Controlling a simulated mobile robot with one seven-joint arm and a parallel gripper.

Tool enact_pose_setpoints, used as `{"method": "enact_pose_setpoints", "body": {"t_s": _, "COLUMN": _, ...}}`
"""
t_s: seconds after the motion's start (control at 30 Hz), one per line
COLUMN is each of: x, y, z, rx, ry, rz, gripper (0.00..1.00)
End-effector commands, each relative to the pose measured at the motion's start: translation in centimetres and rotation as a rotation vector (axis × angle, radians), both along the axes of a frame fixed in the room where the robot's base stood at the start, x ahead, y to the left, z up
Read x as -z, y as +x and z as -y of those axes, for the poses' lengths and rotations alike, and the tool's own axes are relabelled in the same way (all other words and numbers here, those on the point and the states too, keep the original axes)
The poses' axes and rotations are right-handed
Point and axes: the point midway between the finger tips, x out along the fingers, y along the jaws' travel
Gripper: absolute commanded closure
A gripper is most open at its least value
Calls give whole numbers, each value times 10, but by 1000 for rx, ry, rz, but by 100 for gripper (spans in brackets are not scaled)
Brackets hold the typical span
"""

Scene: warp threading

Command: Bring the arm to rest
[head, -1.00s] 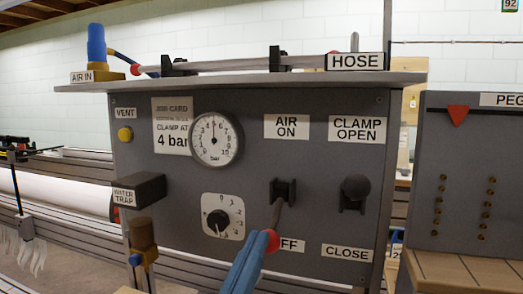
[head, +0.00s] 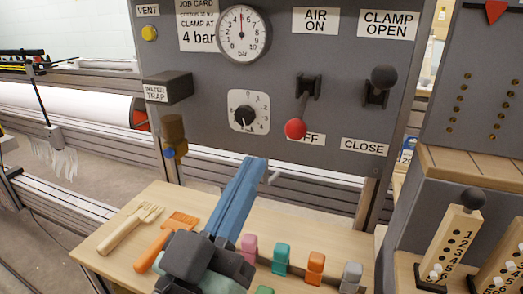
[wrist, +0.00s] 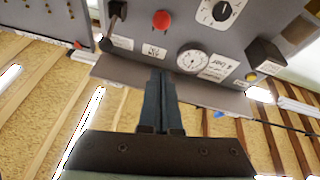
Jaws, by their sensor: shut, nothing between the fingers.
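My gripper (head: 256,167) is shut and empty, its blue fingers pointing up and away over the wooden worktop in the head view. Its fingers also show together in the wrist view (wrist: 161,76), where the panel appears upside down. The air lever with a red knob (head: 295,129) points down beside the partly hidden OFF label. My fingertips are below and left of that knob and appear apart from it. The clamp lever with a black knob (head: 384,77) points up, under the CLAMP OPEN label (head: 388,24).
The worktop (head: 185,196) holds a cream fork-like tool (head: 128,228), an orange one (head: 165,240) and several coloured blocks near my arm. The water trap box (head: 168,88) juts from the panel (head: 270,80). Numbered wooden blocks (head: 452,243) stand at right.

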Motion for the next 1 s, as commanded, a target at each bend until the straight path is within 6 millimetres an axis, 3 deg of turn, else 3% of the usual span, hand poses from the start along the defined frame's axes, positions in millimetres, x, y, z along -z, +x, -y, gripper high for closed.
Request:
{"method": "enact_pose_setpoints", "body": {"t_s": 0.2, "x": 7, "y": -12, "z": -5, "rx": 0, "ry": 1, "rz": 0, "gripper": 100}}
{"method": "enact_pose_setpoints", "body": {"t_s": 0.63, "x": -2, "y": -9, "z": -1, "rx": -13, "ry": 16, "rz": 11, "gripper": 100}}
{"method": "enact_pose_setpoints", "body": {"t_s": 0.77, "x": -28, "y": -1, "z": 8, "rx": -68, "ry": 58, "rz": 48, "gripper": 100}}
{"method": "enact_pose_setpoints", "body": {"t_s": 1.0, "x": -114, "y": -3, "z": 25, "rx": -250, "ry": 108, "rz": 209, "gripper": 100}}
